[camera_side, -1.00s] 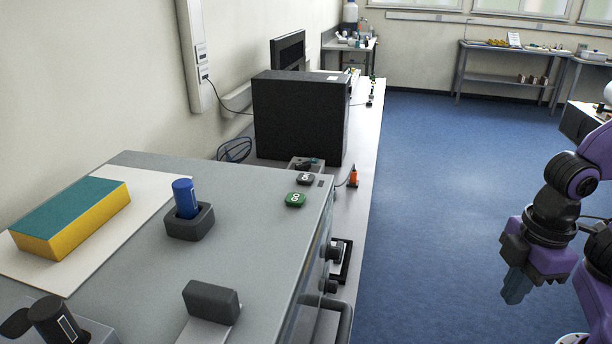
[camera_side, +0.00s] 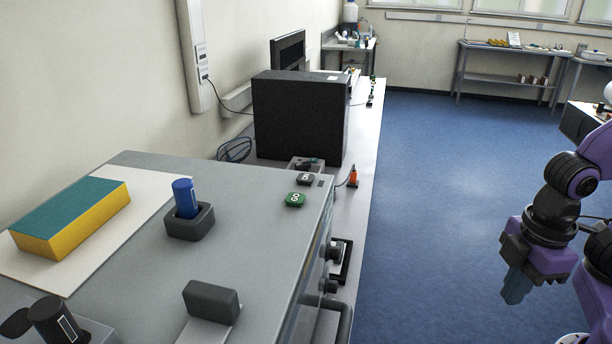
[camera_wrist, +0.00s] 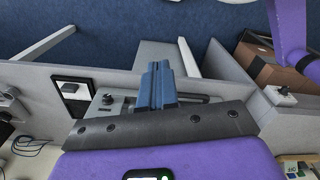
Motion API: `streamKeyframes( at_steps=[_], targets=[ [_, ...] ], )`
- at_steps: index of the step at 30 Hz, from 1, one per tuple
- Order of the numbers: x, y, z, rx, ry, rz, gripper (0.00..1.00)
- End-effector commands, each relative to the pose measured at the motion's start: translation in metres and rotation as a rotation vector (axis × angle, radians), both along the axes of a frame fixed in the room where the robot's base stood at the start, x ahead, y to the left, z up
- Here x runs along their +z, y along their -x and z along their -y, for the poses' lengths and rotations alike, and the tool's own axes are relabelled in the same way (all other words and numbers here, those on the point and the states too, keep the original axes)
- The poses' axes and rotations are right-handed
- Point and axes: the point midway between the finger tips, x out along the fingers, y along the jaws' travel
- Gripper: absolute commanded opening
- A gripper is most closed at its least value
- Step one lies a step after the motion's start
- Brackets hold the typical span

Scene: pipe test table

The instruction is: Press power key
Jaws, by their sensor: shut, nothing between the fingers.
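I cannot pick out a key marked as power in either view. In the side view, a green block (camera_side: 295,200) with white marking and a dark block (camera_side: 305,180) with white marking sit on top of the grey cabinet (camera_side: 265,225), near its right edge. Dark knobs (camera_side: 333,250) and a handle show on the cabinet's side face. My gripper (camera_side: 514,290) hangs over the blue floor to the right, well apart from the cabinet. Its blue fingers are shut and empty, and in the wrist view (camera_wrist: 158,68) they partly cover a grey panel with small dark knobs (camera_wrist: 108,99).
Floor (camera_side: 430,220) lies open between cabinet and gripper.

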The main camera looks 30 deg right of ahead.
Motion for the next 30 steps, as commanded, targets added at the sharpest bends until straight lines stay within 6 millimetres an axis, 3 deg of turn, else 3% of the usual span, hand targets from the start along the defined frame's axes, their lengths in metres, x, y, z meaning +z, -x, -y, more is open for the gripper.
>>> streamKeyframes(
  at_steps=[11,16,20,30],
  targets=[
    [0.0,-0.001,0.0,-0.002,-0.001,0.0,0.0],
    [0.004,-0.013,-0.011,-0.049,-0.023,0.011,0.0],
    [0.012,-0.035,-0.028,-0.137,-0.063,0.03,0.0],
    [0.039,-0.114,-0.078,-0.427,-0.198,0.094,0.0]
  ],
)
